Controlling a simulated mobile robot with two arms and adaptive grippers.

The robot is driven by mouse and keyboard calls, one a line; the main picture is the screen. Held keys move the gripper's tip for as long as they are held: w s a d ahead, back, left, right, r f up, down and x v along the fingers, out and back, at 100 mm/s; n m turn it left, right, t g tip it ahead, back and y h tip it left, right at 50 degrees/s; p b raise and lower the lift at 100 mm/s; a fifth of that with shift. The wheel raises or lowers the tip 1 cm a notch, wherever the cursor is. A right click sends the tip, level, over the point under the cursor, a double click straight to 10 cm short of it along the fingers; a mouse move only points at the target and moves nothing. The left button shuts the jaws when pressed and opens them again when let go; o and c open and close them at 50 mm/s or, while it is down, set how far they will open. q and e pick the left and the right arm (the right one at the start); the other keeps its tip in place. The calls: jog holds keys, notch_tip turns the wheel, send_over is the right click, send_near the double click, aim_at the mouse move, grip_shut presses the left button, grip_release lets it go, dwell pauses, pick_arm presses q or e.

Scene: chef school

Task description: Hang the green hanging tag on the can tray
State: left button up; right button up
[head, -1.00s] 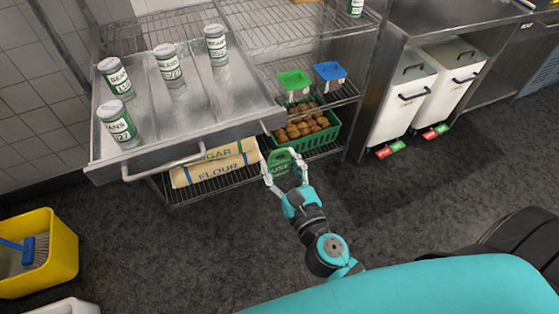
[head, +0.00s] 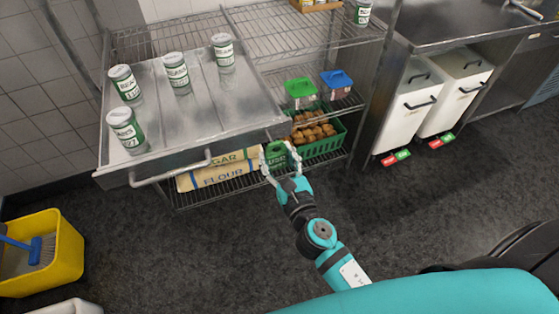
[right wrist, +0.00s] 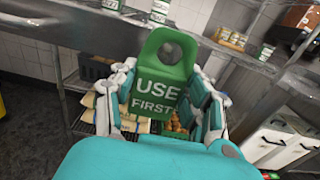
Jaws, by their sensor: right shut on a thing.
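The green hanging tag (right wrist: 160,85) reads "USE FIRST" and has a round hole near its top. It also shows in the head view (head: 277,155). My right gripper (head: 279,162) is shut on the tag and holds it upright, in front of the rack and just below the right front corner of the can tray. The can tray (head: 205,125) is a metal drawer-like tray with a front handle bar (head: 172,174). Several cans labelled beans, such as this one (head: 127,130), stand on it. From the head view I see a gap between tag and tray. My left gripper is not in view.
Below the tray, the wire rack holds flour and sugar bags (head: 215,174), a green crate (head: 322,145) of brown items, and green-lidded (head: 300,93) and blue-lidded (head: 336,85) tubs. White bins (head: 405,105) stand right. A yellow bucket (head: 62,255) is at left. The floor between is clear.

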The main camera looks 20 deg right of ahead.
aim_at(267, 140)
jog(key=shift+w+a+f, duration=0.1)
jog(key=shift+w+f, duration=0.1)
jog(key=shift+w, duration=0.55)
jog(key=shift+w+d+f, duration=0.1)
jog(key=shift+w+f, duration=0.05)
jog(key=shift+w, duration=0.55)
jog(key=shift+w+a+f, duration=0.1)
jog(key=shift+w+f, duration=0.1)
jog(key=shift+w, duration=0.55)
jog(key=o, duration=1)
